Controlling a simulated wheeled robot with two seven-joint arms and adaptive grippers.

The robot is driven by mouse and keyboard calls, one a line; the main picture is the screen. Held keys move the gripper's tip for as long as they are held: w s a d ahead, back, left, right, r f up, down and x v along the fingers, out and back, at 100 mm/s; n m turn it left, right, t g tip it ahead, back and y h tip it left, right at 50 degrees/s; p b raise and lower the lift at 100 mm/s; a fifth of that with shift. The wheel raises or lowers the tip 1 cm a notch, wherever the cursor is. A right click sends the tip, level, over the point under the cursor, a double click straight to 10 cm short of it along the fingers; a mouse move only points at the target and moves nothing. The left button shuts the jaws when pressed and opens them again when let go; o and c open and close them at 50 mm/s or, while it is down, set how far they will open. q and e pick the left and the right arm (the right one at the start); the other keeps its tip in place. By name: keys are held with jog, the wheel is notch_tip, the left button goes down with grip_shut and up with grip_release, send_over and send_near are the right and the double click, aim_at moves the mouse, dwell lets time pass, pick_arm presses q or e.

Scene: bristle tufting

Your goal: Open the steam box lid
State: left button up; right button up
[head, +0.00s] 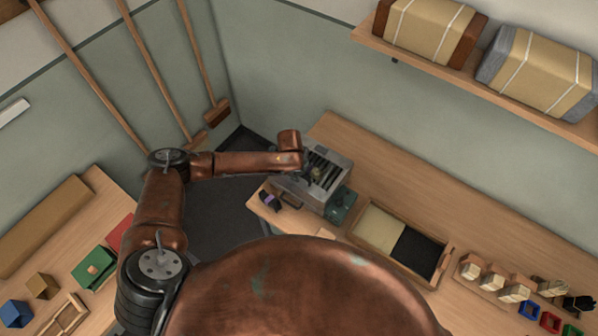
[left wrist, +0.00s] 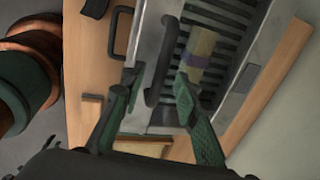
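The grey metal steam box (head: 336,188) stands on the wooden bench at the end of my left arm. Dark slats show in its open face, and a tan bundle with a purple band (left wrist: 201,47) lies on them in the left wrist view. A dark bar handle (left wrist: 163,58) is on the metal strip beside the slats; I take this strip as part of the lid, but the lid's outline is not clear. My left gripper (left wrist: 157,79) is open, its green fingers on either side of the handle's near end; contact is not clear. My right gripper is out of view.
A wooden tray (head: 440,266) with a tan and a black half sits right of the box. Several bristle blocks (head: 493,278) and coloured bins (head: 527,308) lie farther right. A shelf (head: 480,84) with strapped bales hangs above. A dark looped handle (left wrist: 119,32) shows left of the box.

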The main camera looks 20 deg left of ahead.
pick_arm(q)
jog(key=shift+f, duration=0.1)
jog(key=shift+c, duration=0.7)
grip_shut()
